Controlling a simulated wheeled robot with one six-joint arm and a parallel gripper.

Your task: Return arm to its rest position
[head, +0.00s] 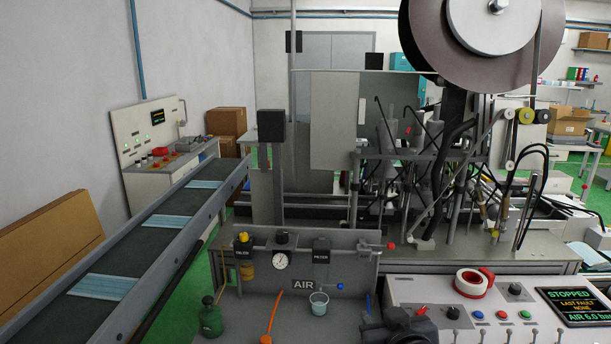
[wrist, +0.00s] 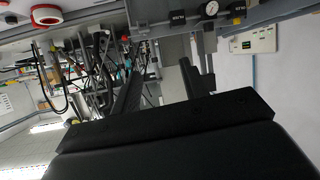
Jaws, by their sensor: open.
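My gripper (wrist: 160,70) shows in the wrist view, which is upside down. Its two dark fingers stand apart with nothing between them. The machine lies beyond the fingers.
A control panel (head: 440,291) with a red-and-white tape roll (head: 471,283) and a screen reading STOPPED (head: 577,306) is at lower right. An air panel with a gauge (head: 281,260), a cup (head: 319,304) and a green oil can (head: 211,317) are in front. A conveyor (head: 128,255) carrying masks runs at left.

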